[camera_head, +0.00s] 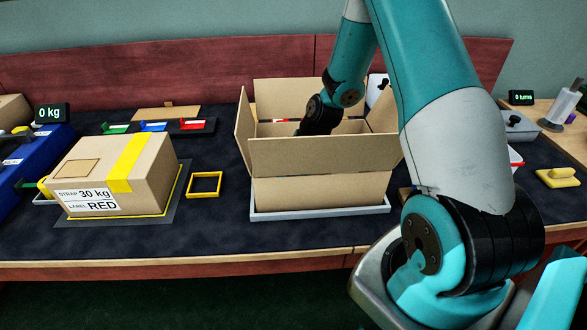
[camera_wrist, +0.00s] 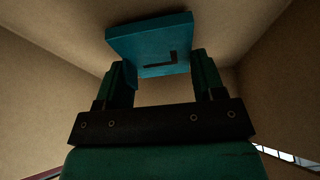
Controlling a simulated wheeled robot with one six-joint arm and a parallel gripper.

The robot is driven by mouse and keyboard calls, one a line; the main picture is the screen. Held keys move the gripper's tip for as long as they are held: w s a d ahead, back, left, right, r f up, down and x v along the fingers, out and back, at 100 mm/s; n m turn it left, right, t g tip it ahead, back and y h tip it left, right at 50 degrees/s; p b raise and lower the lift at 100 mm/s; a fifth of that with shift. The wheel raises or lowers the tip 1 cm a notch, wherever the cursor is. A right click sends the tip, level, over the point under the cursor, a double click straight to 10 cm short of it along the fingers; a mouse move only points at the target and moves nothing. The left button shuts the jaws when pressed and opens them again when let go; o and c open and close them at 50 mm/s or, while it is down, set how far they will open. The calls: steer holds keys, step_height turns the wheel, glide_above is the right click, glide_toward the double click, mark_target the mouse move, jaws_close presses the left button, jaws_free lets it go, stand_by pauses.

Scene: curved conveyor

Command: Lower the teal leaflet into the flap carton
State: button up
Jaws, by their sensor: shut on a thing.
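The flap carton (camera_head: 320,190) stands open on a light grey tray, its flaps spread outward. My arm reaches down into it from above, and the front wall and flap hide my gripper in the head view. In the wrist view the carton's brown inner walls (camera_wrist: 50,65) surround my gripper (camera_wrist: 163,75). My gripper is shut on the teal leaflet (camera_wrist: 150,38), a flat teal block with a dark L-shaped mark, held between the two fingers. I cannot tell whether the leaflet touches the carton's floor.
A closed carton (camera_head: 115,165) with a yellow strap and a RED label sits at the left on a dark mat. A small yellow frame (camera_head: 205,184) lies between the cartons. The dark bench front is clear.

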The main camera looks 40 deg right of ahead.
steer(key=shift+f+b, duration=0.35)
steer(key=shift+f, duration=0.1)
stand_by(0.3)
steer(key=o, duration=1)
steer(key=shift+c, duration=0.2)
steer(key=shift+r, duration=0.1)
steer(key=v, duration=1.7)
steer(key=shift+s+p, duration=0.15)
steer(key=shift+p, duration=0.3)
steer(key=shift+d+r, duration=0.15)
